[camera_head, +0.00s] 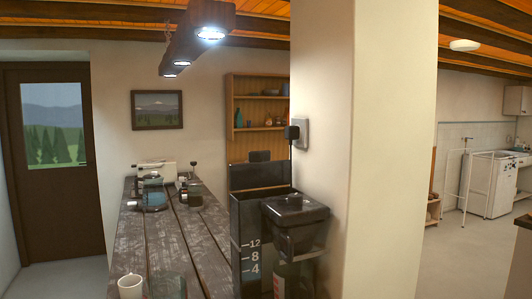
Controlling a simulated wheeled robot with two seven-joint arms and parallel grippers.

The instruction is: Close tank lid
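The dark coffee machine stands at the near right end of the wooden counter, against the pillar. Its tall water tank (250,245) has white marks 4, 8 and 12 on the front. The tank lid (258,177) stands upright at the back of the tank, so the tank is open on top. A small dark tab (260,156) shows at the lid's upper edge. The machine's brewing part (296,211), with a black top, is to the right of the tank. Neither of my grippers shows in the head view.
The dark wooden counter (175,245) runs away from me. A white mug (130,286) and a clear glass vessel (167,286) stand at its near end. Other appliances (152,192) are at its far end. The pillar (385,180) with a plugged socket (301,133) bounds the machine's right side.

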